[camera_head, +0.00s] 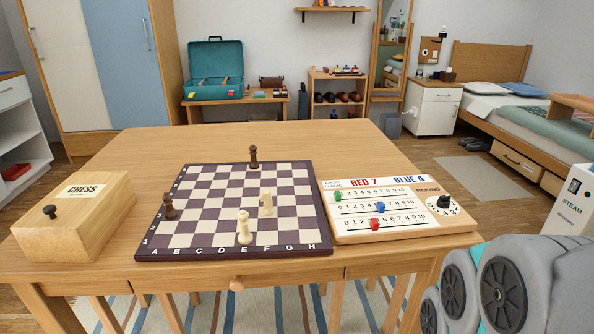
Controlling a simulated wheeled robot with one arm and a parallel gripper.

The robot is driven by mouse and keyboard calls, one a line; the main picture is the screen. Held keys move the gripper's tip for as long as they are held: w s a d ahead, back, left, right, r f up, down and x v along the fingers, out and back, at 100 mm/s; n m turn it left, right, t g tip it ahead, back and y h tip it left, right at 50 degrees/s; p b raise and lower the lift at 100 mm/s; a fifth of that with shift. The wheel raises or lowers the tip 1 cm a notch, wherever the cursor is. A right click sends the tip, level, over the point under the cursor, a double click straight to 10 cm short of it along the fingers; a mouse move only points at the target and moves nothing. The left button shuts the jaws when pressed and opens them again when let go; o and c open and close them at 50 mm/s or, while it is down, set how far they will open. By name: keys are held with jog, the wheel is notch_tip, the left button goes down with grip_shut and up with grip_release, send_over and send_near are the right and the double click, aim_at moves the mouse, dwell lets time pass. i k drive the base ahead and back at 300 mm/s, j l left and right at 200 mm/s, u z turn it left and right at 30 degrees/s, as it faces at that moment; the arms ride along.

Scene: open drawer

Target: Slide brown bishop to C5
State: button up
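The brown bishop (170,207) stands upright on the chessboard (233,252) near its left edge, in the A column, around the third row from the near edge. The square at C5 (217,192) looks empty. A second, taller brown piece (253,157), likely the king, stands on the far row near the middle. A white king (244,229) stands near the front edge, and a white knight (267,205) is behind it to the right. My gripper is not in view, so its state is hidden.
A wooden chess box (80,222) with a dark knob is left of the board. A score board (395,230) with colored pegs lies close on the right. The table (155,148) behind the board is clear. Grey rounded parts, apparently my arm, fill the lower right.

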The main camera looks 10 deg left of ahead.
aim_at(171, 213)
jog(key=u, duration=1.5)
